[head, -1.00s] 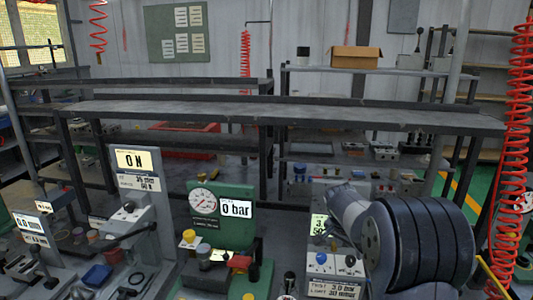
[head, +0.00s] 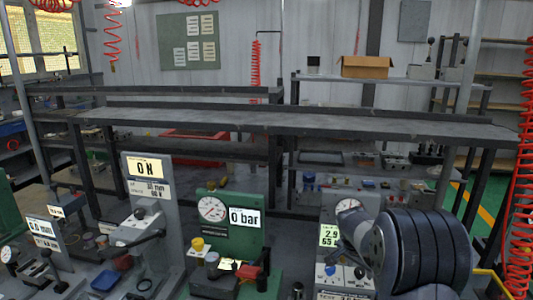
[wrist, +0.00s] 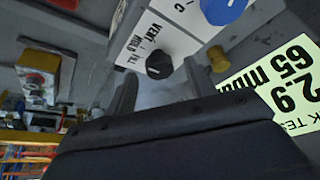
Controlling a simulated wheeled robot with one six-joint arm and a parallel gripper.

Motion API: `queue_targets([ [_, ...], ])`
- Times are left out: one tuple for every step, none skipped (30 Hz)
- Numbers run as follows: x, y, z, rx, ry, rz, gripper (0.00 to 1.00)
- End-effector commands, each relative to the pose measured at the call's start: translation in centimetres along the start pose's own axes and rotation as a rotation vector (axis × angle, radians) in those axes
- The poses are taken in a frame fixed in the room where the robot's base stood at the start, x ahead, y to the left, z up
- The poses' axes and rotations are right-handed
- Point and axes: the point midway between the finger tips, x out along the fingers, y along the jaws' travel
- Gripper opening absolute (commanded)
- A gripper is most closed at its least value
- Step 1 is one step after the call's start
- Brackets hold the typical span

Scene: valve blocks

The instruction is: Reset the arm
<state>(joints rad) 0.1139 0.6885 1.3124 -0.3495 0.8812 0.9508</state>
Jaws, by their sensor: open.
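My arm (head: 425,250) stands at the lower right of the head view, in front of a grey valve block with a lit display (head: 329,235), a gauge and knobs. In the wrist view my gripper (wrist: 163,88) has its two fingers apart, with nothing seen held between them. A black knob (wrist: 160,64) on the block's labelled white panel lies just beyond the fingertips. I cannot tell whether they touch it. A blue knob (wrist: 222,8), a brass-coloured fitting (wrist: 217,60) and the upside-down display (wrist: 285,88), reading 2.9, are close by.
A green block reading 0 bar (head: 244,218) and a grey stand reading 0 N (head: 146,167) are to the left. A long dark shelf (head: 320,122) crosses behind. A red coiled hose (head: 522,180) hangs at the right edge. Open air lies above the blocks.

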Motion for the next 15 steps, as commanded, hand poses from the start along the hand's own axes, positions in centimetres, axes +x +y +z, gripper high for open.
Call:
queue_targets([
  [-0.8, -0.1, 0.0, -0.001, 0.003, -0.003, 0.52],
  [-1.3, -0.1, -0.1, -0.001, 0.004, -0.004, 0.52],
  [-1.9, -0.1, -0.1, -0.001, 0.004, -0.004, 0.52],
  [-2.5, -0.1, -0.1, -0.001, 0.004, -0.004, 0.52],
  [-3.1, -0.1, -0.1, -0.001, 0.004, -0.005, 0.52],
  [-3.9, -0.1, 0.0, -0.001, 0.003, -0.005, 0.52],
  [-4.6, -0.1, -0.1, -0.001, 0.004, -0.006, 0.52],
  [-5.2, -0.1, 0.0, -0.002, 0.003, -0.005, 0.52],
  [-6.0, -0.1, 0.0, -0.002, 0.004, -0.006, 0.52],
  [-6.6, -0.1, 0.0, -0.002, 0.004, -0.005, 0.52],
  [-7.2, -0.1, 0.0, -0.002, 0.004, -0.006, 0.52],
  [-8.0, -0.1, 0.0, -0.002, 0.004, -0.005, 0.52],
  [-8.6, -0.1, 0.0, -0.002, 0.004, -0.005, 0.52],
  [-9.2, -0.1, 0.0, -0.002, 0.003, -0.004, 0.52],
  [-10.0, -0.1, 0.0, -0.002, 0.004, -0.005, 0.52],
])
